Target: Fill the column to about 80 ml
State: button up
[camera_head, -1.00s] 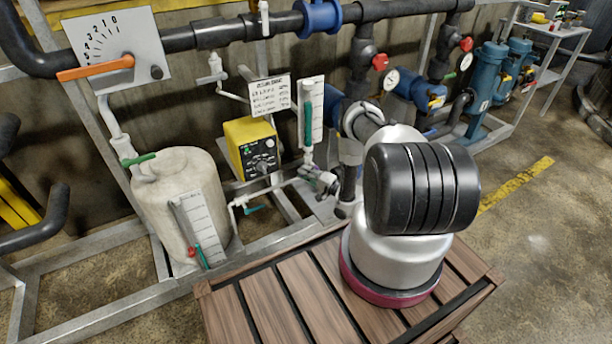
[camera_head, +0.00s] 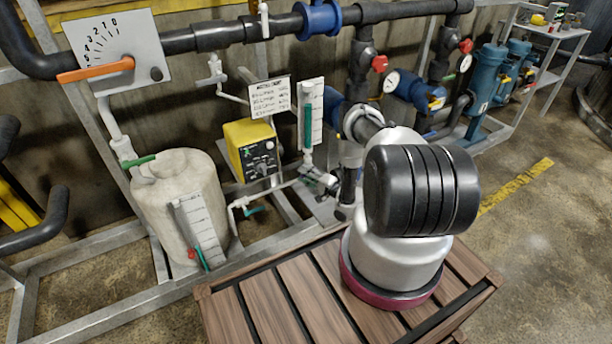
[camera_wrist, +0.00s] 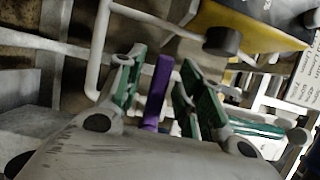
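The column (camera_head: 307,118) is a narrow clear tube holding green liquid, in front of a white scale board, at the middle of the head view. Its scale marks are too small to read. My gripper (camera_head: 318,180) is low by the pipes just below the column, partly hidden by my arm. In the wrist view my gripper (camera_wrist: 160,97) has its green-padded fingers apart, one on each side of a purple valve handle (camera_wrist: 158,88). Gaps show between the pads and the handle. The purple handle cannot be made out in the head view.
A yellow pump box (camera_head: 252,148) stands left of the column, with a sign (camera_head: 270,96) above it. A pale tank (camera_head: 185,200) stands further left. A teal-handled valve (camera_head: 254,210) sits low on the pipe. Steel frame bars and pipes crowd the area.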

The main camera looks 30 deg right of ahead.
jog(key=shift+s, duration=0.1)
jog(key=v, duration=1.2)
jog(key=shift+f, duration=0.1)
dwell(0.5)
